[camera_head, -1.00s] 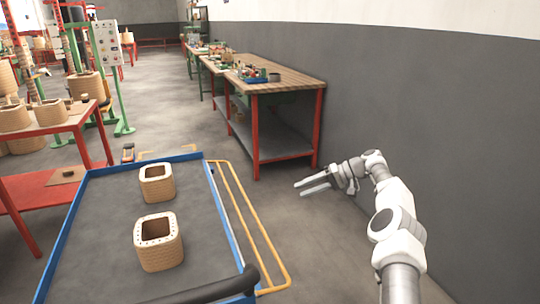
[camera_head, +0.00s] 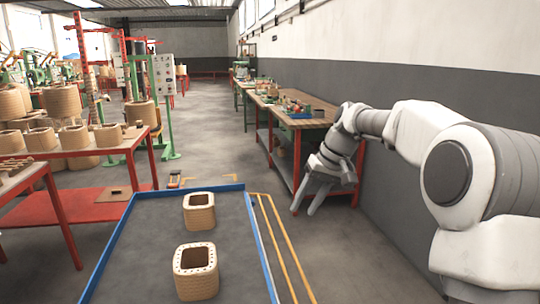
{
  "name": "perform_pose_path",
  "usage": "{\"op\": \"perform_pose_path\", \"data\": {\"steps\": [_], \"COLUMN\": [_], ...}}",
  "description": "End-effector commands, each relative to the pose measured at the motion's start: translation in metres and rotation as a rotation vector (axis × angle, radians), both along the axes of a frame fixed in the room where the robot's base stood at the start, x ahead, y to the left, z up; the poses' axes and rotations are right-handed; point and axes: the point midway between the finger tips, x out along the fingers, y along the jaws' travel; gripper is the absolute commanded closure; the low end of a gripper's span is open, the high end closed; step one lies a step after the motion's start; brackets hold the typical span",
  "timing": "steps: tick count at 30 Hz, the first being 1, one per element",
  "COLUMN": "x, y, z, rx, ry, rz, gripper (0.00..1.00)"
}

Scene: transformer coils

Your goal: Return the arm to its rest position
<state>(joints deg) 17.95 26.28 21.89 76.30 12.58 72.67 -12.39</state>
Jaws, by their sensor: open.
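My gripper (camera_head: 307,203) hangs at the right of the trolley, pointing down, with its two fingers apart and nothing between them. My arm is bent, with its large white and grey links filling the right side of the view. Two tan coils stand upright on the blue-edged trolley: one farther back (camera_head: 199,212) and one nearer (camera_head: 196,271). My gripper is apart from both coils.
A wooden workbench (camera_head: 316,122) with red legs stands behind my gripper along the grey wall (camera_head: 398,85). A red table (camera_head: 125,140) with coils stands at the left. Open floor (camera_head: 335,255) lies below the gripper.

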Motion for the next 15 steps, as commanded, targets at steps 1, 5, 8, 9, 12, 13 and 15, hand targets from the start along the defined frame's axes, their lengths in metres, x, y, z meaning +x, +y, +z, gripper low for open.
{"op": "perform_pose_path", "data": {"steps": [1,5,8,9,12,13,15], "x": [-0.015,-0.050,-0.079,-0.090,-0.120,-0.129,-0.150], "y": [0.003,0.002,0.000,-0.002,-0.006,-0.008,-0.012], "z": [0.009,0.022,0.030,0.033,0.038,0.040,0.042], "rx": [-0.037,-0.116,-0.168,-0.189,-0.231,-0.243,-0.268], "ry": [-0.015,-0.044,-0.072,-0.084,-0.112,-0.122,-0.145], "rz": [-0.003,-0.026,-0.048,-0.057,-0.082,-0.090,-0.110], "gripper": [0.55,0.55,0.55,0.55,0.55,0.55,0.55]}}
